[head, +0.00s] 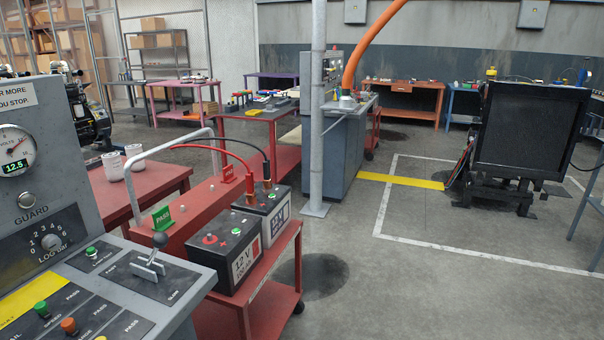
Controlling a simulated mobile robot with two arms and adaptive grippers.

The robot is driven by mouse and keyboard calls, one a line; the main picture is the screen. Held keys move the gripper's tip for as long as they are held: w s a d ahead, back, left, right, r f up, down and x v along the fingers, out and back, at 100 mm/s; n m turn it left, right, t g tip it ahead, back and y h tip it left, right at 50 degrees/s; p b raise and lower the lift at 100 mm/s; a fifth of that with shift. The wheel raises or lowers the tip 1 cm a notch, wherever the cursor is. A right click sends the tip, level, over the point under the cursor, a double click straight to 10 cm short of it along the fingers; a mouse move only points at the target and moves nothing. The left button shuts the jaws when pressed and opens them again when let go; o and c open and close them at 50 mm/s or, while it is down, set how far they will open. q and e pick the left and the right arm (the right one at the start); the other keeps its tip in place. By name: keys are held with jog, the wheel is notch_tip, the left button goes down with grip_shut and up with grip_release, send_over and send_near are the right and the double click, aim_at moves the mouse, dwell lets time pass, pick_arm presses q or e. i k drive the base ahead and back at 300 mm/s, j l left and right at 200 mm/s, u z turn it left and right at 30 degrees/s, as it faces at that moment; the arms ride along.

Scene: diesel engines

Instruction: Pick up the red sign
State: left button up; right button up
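A small red sign (228,173) stands on top of a red trolley (186,204), near the trolley's far end. Another small red upright piece (250,183) stands just right of it, close to a battery cable; I cannot tell whether it is a sign or a clamp. A green sign (162,220) reading PASS stands at the near end of the same trolley. Neither of my grippers is in view.
Two batteries, a near one (233,251) and a far one (270,210), sit on the trolley with red and black cables. A grey control console (105,275) fills the lower left. A pole (317,110) stands behind the trolley. Floor (400,290) at right is clear.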

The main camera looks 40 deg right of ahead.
aim_at(228, 176)
jog(key=z, duration=0.85)
jog(key=i+l, duration=0.55)
jog(key=i+u, duration=0.05)
